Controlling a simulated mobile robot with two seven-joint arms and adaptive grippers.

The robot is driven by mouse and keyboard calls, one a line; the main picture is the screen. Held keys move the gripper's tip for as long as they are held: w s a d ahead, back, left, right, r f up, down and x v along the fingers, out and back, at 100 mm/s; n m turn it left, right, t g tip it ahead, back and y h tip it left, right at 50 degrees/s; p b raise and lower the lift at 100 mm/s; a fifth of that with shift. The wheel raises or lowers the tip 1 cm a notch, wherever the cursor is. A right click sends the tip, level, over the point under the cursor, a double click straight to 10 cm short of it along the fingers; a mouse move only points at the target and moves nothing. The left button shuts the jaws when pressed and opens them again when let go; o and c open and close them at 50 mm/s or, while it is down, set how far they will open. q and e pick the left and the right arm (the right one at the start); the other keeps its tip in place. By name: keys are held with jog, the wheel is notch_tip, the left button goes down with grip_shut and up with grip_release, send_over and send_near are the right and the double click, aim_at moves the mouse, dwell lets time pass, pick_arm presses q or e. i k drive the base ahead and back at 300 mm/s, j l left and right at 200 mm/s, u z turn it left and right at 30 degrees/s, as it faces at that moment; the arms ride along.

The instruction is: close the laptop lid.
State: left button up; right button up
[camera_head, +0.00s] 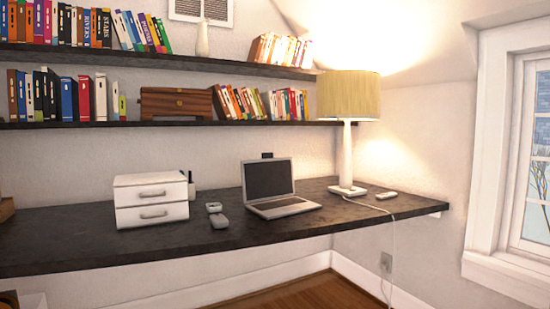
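The laptop (284,208) stands on the dark desk, right of the middle of the head view. Its lid (268,178) is open and upright, with a dark screen facing me. The silver keyboard base lies flat near the desk's front edge. Neither of my grippers is in view.
On the dark desk (70,240), a white drawer box (150,199) and two small grey devices (219,220) stand left of the laptop. A lamp (347,150) stands close on its right, its cord hanging over the front edge. Bookshelves (160,57) hang above.

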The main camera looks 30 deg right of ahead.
aim_at(269, 178)
jog(key=i+l+z, duration=0.2)
jog(key=i+l, duration=0.7)
jog(key=i, duration=0.05)
